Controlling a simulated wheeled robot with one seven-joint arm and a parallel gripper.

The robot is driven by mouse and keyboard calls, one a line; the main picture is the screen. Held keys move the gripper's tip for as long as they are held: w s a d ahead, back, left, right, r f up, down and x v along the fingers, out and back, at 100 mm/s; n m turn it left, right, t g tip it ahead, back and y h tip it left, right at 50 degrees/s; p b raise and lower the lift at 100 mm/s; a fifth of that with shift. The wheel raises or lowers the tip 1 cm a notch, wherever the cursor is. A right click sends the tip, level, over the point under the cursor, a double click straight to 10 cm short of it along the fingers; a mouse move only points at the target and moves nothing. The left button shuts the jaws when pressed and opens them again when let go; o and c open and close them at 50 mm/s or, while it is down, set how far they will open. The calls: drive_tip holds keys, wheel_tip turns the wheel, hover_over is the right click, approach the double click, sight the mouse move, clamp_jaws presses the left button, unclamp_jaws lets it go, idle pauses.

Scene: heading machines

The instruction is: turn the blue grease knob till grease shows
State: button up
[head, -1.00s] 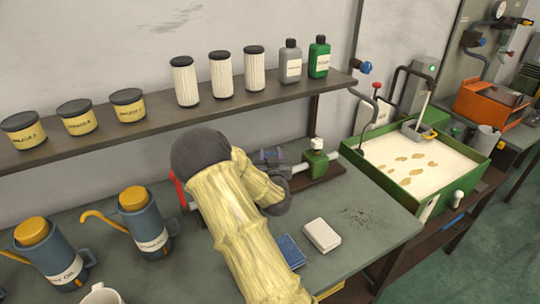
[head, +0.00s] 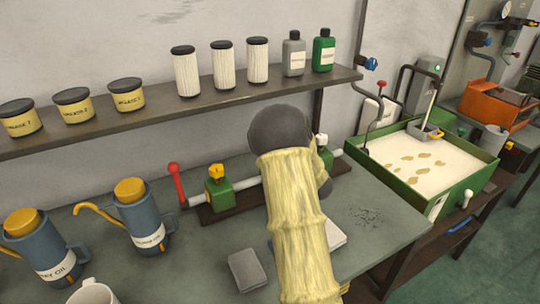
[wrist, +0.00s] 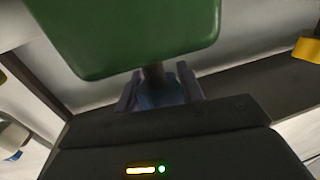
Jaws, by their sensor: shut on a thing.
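In the wrist view, my gripper (wrist: 158,88) is shut on the blue knob (wrist: 158,97), which sits between its fingers. A short dark stem joins the knob to a green block (wrist: 130,35) that fills the top of the view. In the head view, my arm hides the knob and the fingers. The right green block (head: 326,157), with a white cap on top, shows partly beside my arm, on a white shaft. I see no grease in either view, and much of the block is covered.
A left green block (head: 218,192) with a yellow cap and a red lever (head: 176,185) stand left of my arm. A shelf (head: 140,124) with jars and bottles runs above. Oil cans (head: 137,218) stand at the left, and a green tray (head: 480,183) at the right.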

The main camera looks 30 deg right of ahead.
drive_tip(key=shift+s+a+n+g+y, duration=0.15)
drive_tip(key=shift+n+g+y, duration=0.5)
drive_tip(key=shift+n+y, duration=0.7)
drive_tip(key=shift+a+n+g+y, duration=0.1)
drive_tip(key=shift+n+g+y, duration=0.65)
drive_tip(key=shift+y, duration=1)
drive_tip(key=o, duration=1)
drive_tip(key=shift+c, duration=0.2)
drive_tip(key=shift+a, duration=0.1)
drive_tip(key=b+v, duration=0.2)
drive_tip(key=v, duration=1.5)
drive_tip(key=shift+d, duration=0.25)
drive_tip(key=shift+f, duration=0.1)
drive_tip(key=shift+s, duration=0.1)
